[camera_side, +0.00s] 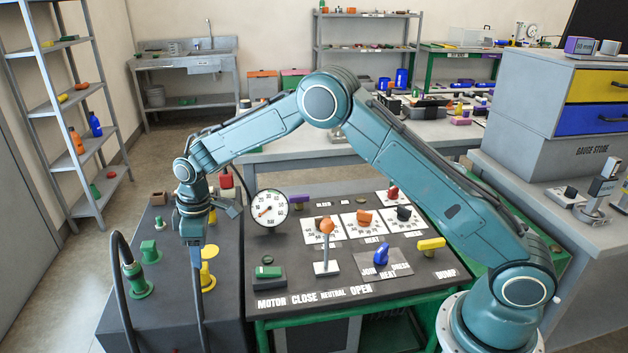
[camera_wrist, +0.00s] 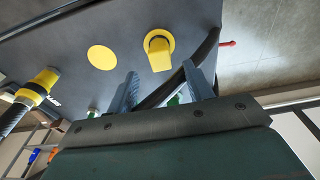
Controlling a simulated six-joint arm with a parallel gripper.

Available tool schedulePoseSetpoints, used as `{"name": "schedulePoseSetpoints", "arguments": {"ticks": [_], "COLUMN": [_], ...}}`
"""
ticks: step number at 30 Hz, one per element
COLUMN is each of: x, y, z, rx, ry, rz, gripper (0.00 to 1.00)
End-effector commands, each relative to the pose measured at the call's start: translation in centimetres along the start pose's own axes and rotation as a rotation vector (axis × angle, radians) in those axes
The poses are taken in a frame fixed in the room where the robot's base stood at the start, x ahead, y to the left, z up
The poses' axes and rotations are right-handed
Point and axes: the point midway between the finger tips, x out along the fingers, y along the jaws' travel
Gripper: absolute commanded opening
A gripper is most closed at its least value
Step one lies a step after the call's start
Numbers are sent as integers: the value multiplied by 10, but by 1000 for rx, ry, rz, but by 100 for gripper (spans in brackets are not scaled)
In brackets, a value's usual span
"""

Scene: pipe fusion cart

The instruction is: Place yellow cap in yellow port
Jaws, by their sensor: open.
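My gripper (camera_side: 194,244) points down over the dark cart top at the left; in the wrist view (camera_wrist: 160,78) its two fingers are apart with no yellow part between them. A yellow piece with a round flange and a stub (camera_wrist: 159,50) shows beyond the fingertips; it also shows in the side view (camera_side: 207,281). Beside it is a flat yellow disc (camera_wrist: 102,57), also seen beside my gripper in the side view (camera_side: 210,252). I cannot tell for certain which is cap or port. A yellow connector (camera_wrist: 38,88) on a dark hose is at the wrist view's left.
A dark hose (camera_wrist: 169,86) crosses behind my fingers. A green fitting (camera_side: 139,282) with a black hose and another green fitting (camera_side: 150,253) stand to the left. The control panel (camera_side: 345,281) with a gauge (camera_side: 269,208), levers and knobs lies right.

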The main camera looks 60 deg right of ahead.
Motion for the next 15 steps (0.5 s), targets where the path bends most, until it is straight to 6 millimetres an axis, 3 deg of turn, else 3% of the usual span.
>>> {"name": "schedulePoseSetpoints", "arguments": {"ticks": [6,15], "x": [-36,-61], "y": [0,0], "z": [0,0], "rx": [1,1], "ry": [2,-1], "rz": [1,0], "gripper": [51,51]}}
